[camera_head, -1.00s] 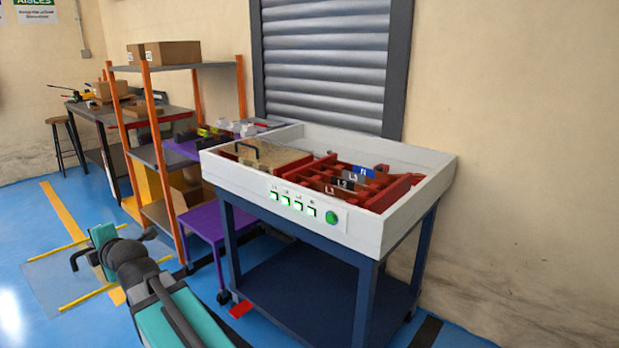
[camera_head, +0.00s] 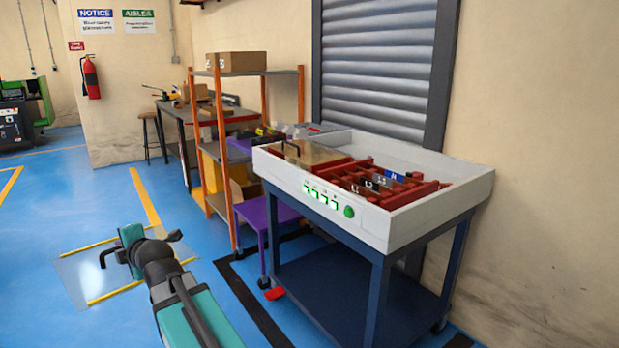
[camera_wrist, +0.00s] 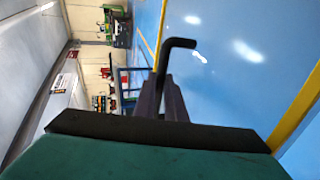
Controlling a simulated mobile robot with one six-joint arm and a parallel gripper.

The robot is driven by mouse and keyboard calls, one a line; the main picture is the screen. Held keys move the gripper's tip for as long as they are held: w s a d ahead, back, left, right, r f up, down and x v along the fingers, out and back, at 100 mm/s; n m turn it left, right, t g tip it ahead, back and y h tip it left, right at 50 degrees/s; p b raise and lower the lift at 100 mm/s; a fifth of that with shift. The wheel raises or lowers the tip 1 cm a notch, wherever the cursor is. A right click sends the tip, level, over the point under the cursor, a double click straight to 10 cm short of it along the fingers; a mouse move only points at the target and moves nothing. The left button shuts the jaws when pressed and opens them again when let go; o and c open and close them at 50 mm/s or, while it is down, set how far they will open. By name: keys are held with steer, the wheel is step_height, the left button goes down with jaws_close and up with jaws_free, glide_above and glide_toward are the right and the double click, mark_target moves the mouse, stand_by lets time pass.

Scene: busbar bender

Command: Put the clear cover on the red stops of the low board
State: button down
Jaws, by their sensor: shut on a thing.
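My gripper (camera_head: 121,257) is shut on the black handle of the clear cover (camera_head: 80,272), at lower left in the head view. The cover is a see-through sheet with yellow strips along two edges, held apart from the board with blue floor showing through. In the wrist view the bent black handle (camera_wrist: 182,43) stands between the dark fingers of my gripper (camera_wrist: 167,85). The low white-walled board (camera_head: 440,205) is on a blue table to the right. Its red stops (camera_head: 405,190) stand around labels L1, L2, L3 and N in the right part.
A tan panel (camera_head: 318,152) with a black handle fills the board's left part. A purple table (camera_head: 262,213) and orange-posted shelf (camera_head: 302,95) stand left of the board. A fire extinguisher (camera_head: 91,77) hangs at the back. The blue floor at left is open.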

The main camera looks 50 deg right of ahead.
steer(key=shift+a, duration=0.3)
